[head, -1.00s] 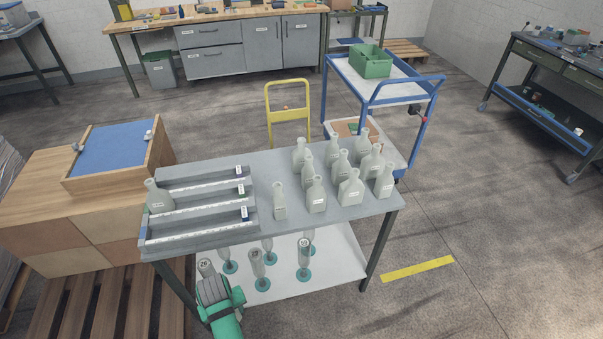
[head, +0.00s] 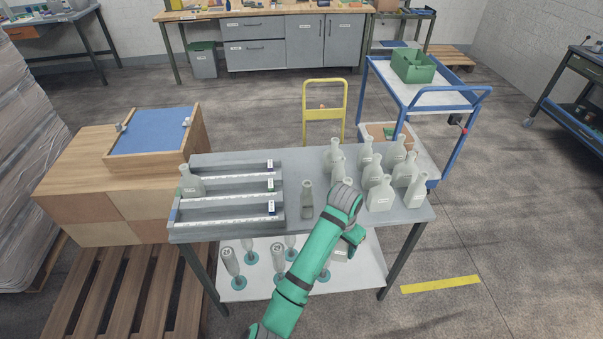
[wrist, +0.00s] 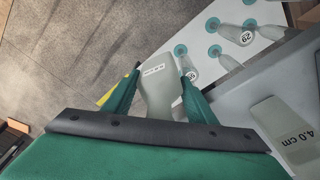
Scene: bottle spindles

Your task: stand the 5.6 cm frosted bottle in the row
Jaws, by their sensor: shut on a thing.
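My gripper (wrist: 158,92) is shut on a frosted bottle (wrist: 157,86), one finger on each side of it. Its label is too small to read surely. In the head view my arm hides most of the gripper, in front of the table's near edge, and a pale part of the held bottle (head: 340,254) shows beside it. The grey rack (head: 228,208) on the table's left has several rails with tags at their right ends. One frosted bottle (head: 191,184) stands at the rack's left end, in the back part.
Several frosted bottles (head: 381,194) stand grouped on the table's right. A lone bottle (head: 307,203) stands right of the rack. A bottle labelled 4.0 cm (wrist: 285,130) is close at right in the wrist view. Numbered spindles (head: 278,260) stand on the lower shelf.

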